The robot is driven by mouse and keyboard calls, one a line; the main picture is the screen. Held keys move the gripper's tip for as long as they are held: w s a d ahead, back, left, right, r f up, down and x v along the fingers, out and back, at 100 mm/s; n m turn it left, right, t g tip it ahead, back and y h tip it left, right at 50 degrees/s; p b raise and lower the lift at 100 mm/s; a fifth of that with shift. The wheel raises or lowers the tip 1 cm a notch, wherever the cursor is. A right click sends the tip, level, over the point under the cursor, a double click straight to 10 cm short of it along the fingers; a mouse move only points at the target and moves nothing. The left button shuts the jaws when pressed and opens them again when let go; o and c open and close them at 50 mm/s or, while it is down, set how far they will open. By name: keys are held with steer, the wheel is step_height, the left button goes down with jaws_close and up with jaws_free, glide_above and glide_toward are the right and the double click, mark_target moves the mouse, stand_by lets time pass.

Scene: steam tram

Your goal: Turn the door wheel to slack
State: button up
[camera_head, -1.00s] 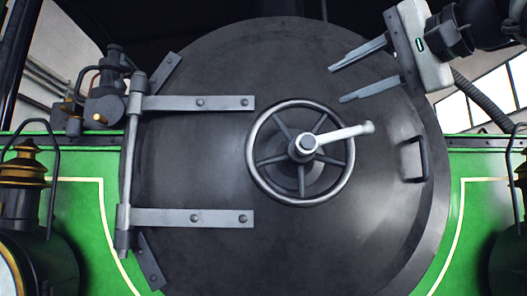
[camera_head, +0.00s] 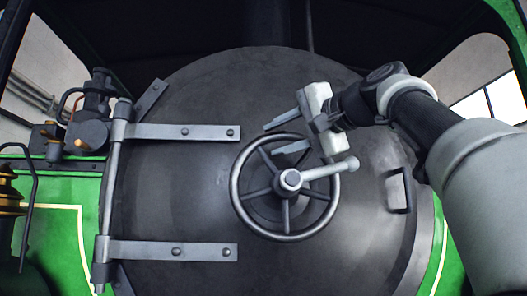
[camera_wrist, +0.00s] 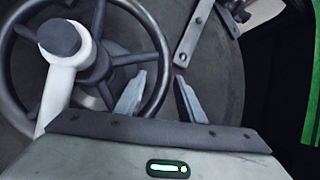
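The door wheel (camera_head: 236,187) is a dark grey spoked ring on the round black smokebox door. A pale crank handle (camera_head: 325,170) runs from its hub to the right and slightly up, and also shows in the wrist view (camera_wrist: 58,92). My gripper (camera_head: 269,139) is open at the top of the wheel, its fingers pointing left. In the wrist view my gripper (camera_wrist: 162,76) has one finger inside the wheel rim and one outside, so the rim appears between them. I cannot tell whether either finger touches it.
Two hinge straps (camera_head: 185,132) cross the door's left side. A small grab handle (camera_head: 398,190) is at the door's right. Green bodywork (camera_head: 65,215) and a pump with pipes (camera_head: 88,130) are at the left. The door face below the wheel is clear.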

steer(key=shift+w+a, duration=0.4)
steer(key=shift+w, duration=0.2)
jaws_close()
